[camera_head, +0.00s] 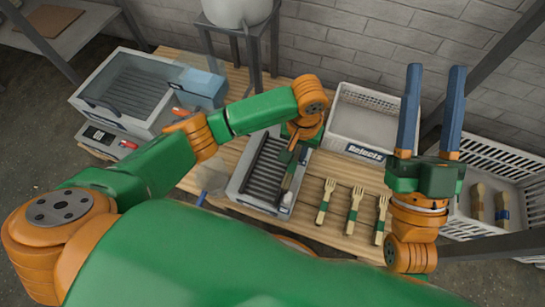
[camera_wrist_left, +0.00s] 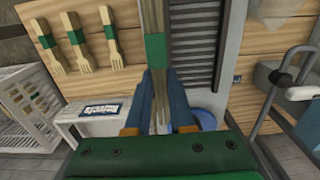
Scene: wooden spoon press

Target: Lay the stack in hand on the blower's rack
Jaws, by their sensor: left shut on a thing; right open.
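My left gripper (camera_head: 294,150) is shut on a stack of wooden forks (camera_wrist_left: 154,75) with a green band; the tines lie between its blue fingers in the left wrist view. A grey box with dark slats (camera_head: 262,168), which looks like the blower's rack, lies just below and left of this gripper. The slats also show beside the stack in the left wrist view (camera_wrist_left: 195,45). Whether the stack touches them I cannot tell. My right gripper (camera_head: 434,72) is open and empty, its fingers pointing up.
Several green-banded forks, one of them a fork (camera_head: 354,208), lie right of the slatted box on the wooden table (camera_head: 335,232). A white Rejects bin (camera_head: 362,118) stands behind them. A machine with a clear hood (camera_head: 130,88) is at left. A white crate (camera_head: 515,200) holds wooden pieces.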

